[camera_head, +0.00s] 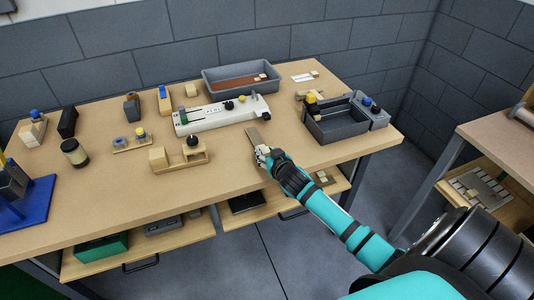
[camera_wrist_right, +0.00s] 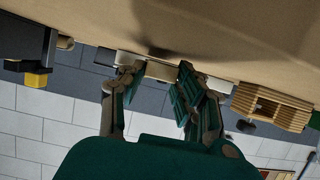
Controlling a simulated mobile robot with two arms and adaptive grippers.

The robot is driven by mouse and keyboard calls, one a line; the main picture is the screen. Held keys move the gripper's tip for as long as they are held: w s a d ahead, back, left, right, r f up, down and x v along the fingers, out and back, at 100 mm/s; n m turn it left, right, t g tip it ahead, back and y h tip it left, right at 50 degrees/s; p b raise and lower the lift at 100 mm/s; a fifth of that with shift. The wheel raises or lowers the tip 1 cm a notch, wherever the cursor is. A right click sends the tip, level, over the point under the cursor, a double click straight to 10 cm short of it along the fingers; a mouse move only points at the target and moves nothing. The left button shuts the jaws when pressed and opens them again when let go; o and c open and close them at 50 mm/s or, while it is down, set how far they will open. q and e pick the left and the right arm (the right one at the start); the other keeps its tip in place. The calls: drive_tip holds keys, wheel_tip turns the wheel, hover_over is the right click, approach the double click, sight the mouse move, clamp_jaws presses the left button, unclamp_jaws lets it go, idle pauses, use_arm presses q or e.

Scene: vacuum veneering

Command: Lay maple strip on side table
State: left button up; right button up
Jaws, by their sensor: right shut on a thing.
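A thin, pale tan strip (camera_head: 253,135), which looks like the maple strip, points away from my right gripper (camera_head: 263,154) over the front part of the large workbench (camera_head: 225,180). My right gripper is shut on it. In the right wrist view, a pale piece (camera_wrist_right: 158,70) shows between the two fingertips of the right gripper (camera_wrist_right: 157,72). I cannot tell whether the strip touches the bench top. A separate table (camera_head: 505,135) stands at the far right, with its visible top bare near the front. My left gripper is not in view.
Beside the strip are a wooden fixture with a dark knob (camera_head: 185,157) and a white long jig (camera_head: 220,113). Grey bins (camera_head: 340,122) stand at the right end, a grey tray (camera_head: 210,77) at the back. A floor gap separates bench and right table. The front middle bench is clear.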

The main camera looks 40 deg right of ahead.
drive_tip(key=shift+s+f, duration=0.15)
drive_tip(key=shift+f, duration=0.45)
